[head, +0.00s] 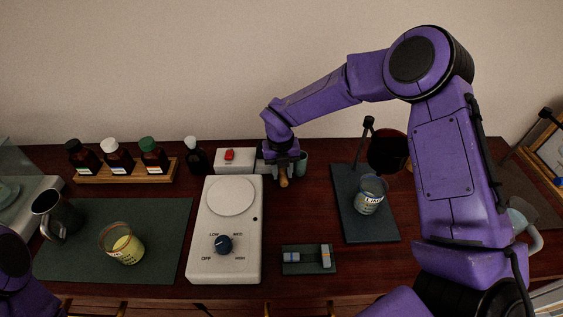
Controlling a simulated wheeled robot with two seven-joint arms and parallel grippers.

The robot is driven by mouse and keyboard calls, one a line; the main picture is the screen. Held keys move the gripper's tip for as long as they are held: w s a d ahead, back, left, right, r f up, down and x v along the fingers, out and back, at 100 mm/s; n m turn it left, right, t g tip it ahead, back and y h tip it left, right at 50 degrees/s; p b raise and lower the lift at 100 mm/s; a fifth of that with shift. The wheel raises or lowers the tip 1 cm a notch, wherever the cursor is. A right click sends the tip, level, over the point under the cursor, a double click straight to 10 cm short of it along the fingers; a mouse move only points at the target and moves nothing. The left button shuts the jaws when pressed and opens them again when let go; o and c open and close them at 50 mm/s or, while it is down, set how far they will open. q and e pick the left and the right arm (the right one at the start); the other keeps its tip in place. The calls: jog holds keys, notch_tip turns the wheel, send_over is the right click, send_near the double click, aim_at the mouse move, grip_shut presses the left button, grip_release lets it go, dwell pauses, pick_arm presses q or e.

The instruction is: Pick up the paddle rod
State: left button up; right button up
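My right gripper (283,161) is at the back of the table, pointing down beside a grey-green cup (300,162). A short orange-brown rod end (284,181) shows just below its fingers; this may be the paddle rod, but most of it is hidden. The fingers are small and dark here, so I cannot tell whether they are open or shut on it. My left arm shows only as a purple part in the lower left corner, and its gripper is out of view.
A white hotplate (228,265) with a blue knob stands left of centre, a switch box (235,157) behind it. A beaker of yellow liquid (124,244) and a dark mug (55,214) are left. A labelled beaker (370,195) stands right. Bottles (117,157) sit in a rack.

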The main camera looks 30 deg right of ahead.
jog(key=shift+f, duration=0.6)
jog(key=c, duration=0.6)
grip_shut()
jog(key=shift+r, duration=0.1)
